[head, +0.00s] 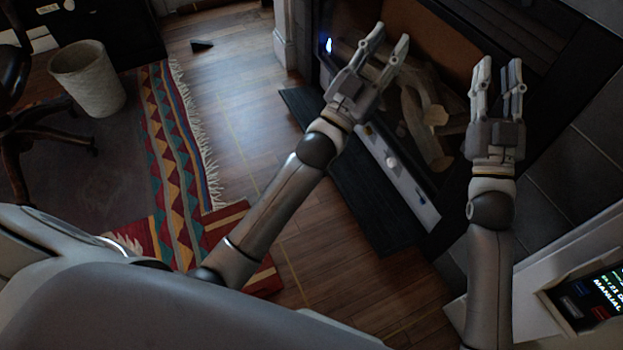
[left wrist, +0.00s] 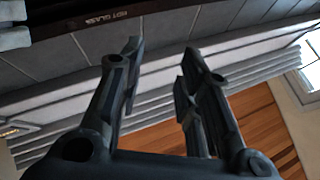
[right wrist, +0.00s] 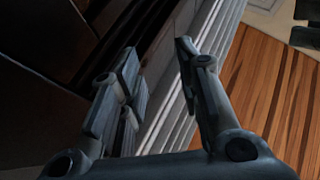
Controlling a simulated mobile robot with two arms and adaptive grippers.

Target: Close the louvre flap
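A long dark slab (head: 345,180), which looks like the louvre flap lowered open, lies along the foot of the fireplace in the head view. Its slats are too dark to make out. Behind it a pale strip with a round knob (head: 391,162) is exposed. My left gripper (head: 388,38) is open and empty in front of the fireplace glass, above the flap. My right gripper (head: 499,62) is open and empty to the right of the fireplace opening. Neither touches the flap. Both pairs of spread fingers also show in the left wrist view (left wrist: 161,50) and right wrist view (right wrist: 156,50).
Logs (head: 425,115) sit behind the glass. A lit display panel (head: 595,295) is at lower right. A patterned rug (head: 180,160), a pale waste bin (head: 88,78) and a chair (head: 15,110) are on the left. Bare wooden floor (head: 235,100) lies between the rug and fireplace.

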